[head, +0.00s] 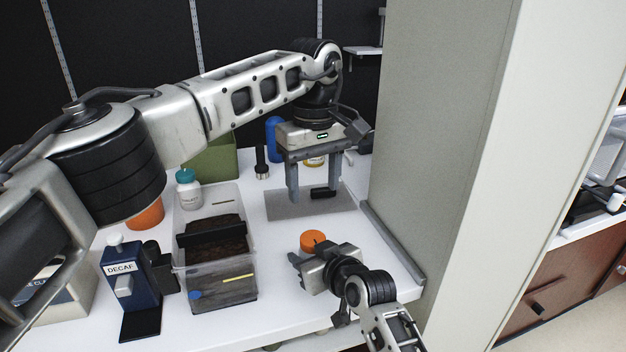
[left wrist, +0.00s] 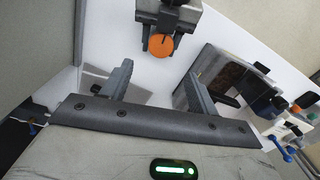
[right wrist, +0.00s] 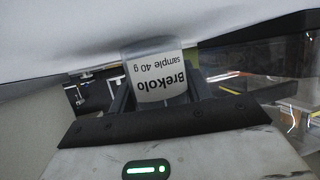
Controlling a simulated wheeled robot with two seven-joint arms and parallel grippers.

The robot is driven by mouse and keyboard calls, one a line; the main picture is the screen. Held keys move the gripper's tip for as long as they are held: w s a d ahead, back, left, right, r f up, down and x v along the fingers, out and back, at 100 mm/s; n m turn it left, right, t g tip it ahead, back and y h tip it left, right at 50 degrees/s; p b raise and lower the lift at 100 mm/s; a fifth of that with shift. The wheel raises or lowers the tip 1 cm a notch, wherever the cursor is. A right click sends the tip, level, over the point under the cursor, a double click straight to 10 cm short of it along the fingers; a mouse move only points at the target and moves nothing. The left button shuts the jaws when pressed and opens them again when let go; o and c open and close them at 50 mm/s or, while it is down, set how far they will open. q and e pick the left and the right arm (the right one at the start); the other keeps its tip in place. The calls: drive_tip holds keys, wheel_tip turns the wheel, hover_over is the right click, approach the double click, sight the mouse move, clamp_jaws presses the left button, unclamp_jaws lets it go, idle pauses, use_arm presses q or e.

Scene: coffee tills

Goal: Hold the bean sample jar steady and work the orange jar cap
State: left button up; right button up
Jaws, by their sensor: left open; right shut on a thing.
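The bean sample jar shows in the right wrist view as a pale jar (right wrist: 158,72) with an upside-down label reading "Brekolo sample 40 g". My right gripper (head: 312,258) is shut on the jar from the near side. The orange jar cap (head: 312,240) sits on top of the jar, and it also shows in the left wrist view (left wrist: 161,45). In the head view the cap and gripper hide most of the jar. My left gripper (head: 312,194) is open and empty, fingers down over the grey mat, behind the cap and apart from it.
A clear bin (head: 228,297) of dark beans stands left of the jar, with a blue DECAF unit (head: 147,280) farther left. A white bottle with a teal cap (head: 188,193) stands behind. A grey mat (head: 290,208) lies behind the jar. A tall pale panel (head: 425,130) bounds the right.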

sight(313, 237)
use_arm(q)
wheel_tip(313, 237, down, 10)
drive_tip(key=n, duration=0.6)
drive_tip(key=shift+a+f+n, duration=0.1)
drive_tip(key=shift+a+n, duration=0.05)
drive_tip(key=shift+n, duration=0.15)
drive_tip(key=c, duration=0.7)
drive_tip(key=m, duration=0.2)
drive_tip(key=shift+m, duration=0.3)
drive_tip(key=m, duration=0.4)
drive_tip(key=shift+m, duration=0.4)
drive_tip(key=m, duration=0.5)
drive_tip(key=shift+m, duration=0.4)
drive_tip(key=o, duration=0.8)
